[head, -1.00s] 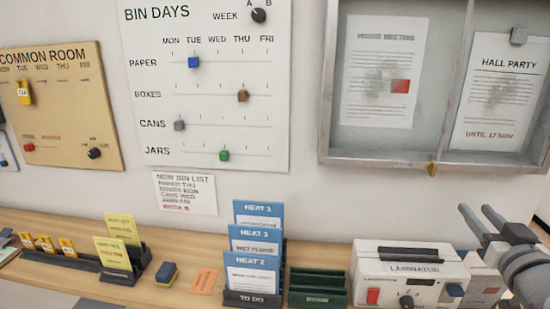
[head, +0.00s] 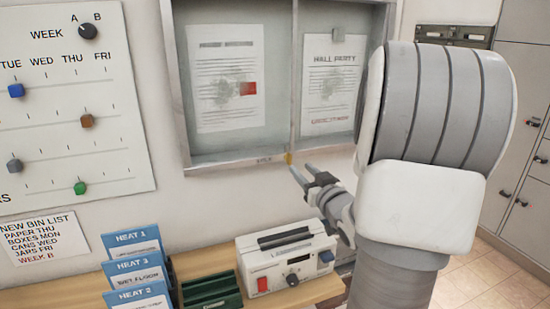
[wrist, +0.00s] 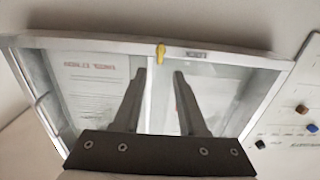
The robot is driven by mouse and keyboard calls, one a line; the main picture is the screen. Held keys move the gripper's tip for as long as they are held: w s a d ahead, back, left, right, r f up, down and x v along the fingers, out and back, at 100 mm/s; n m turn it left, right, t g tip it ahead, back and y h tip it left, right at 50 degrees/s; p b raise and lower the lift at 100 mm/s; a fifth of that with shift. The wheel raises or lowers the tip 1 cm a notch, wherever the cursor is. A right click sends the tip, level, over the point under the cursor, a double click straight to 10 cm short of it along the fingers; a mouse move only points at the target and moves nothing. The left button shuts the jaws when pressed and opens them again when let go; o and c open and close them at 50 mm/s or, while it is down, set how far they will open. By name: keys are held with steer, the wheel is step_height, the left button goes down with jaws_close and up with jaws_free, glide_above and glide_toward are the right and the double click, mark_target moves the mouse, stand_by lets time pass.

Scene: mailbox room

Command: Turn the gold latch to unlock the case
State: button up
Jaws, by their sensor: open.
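The gold latch (head: 289,158) is a small piece on the bottom frame of the glass-fronted notice case (head: 235,160), at the middle divider. In the wrist view the latch (wrist: 161,53) shows yellow on the frame edge, in line with the gap between my fingers. My gripper (head: 300,172) is open and empty, with its fingertips just below and beside the latch in the head view. In the wrist view my open gripper (wrist: 159,72) has the latch beyond its fingertips. I cannot tell whether they touch it.
A laminator (head: 285,258) stands on the wooden shelf (head: 318,291) below the case. A green rack (head: 212,291) and blue cards (head: 135,270) stand to its left. The bin days board (head: 70,110) hangs left of the case. Grey lockers (head: 525,150) stand at the right.

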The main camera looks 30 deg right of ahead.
mark_target(290, 158)
steer(key=x, duration=0.6)
steer(key=shift+w, duration=0.4)
jaws_close()
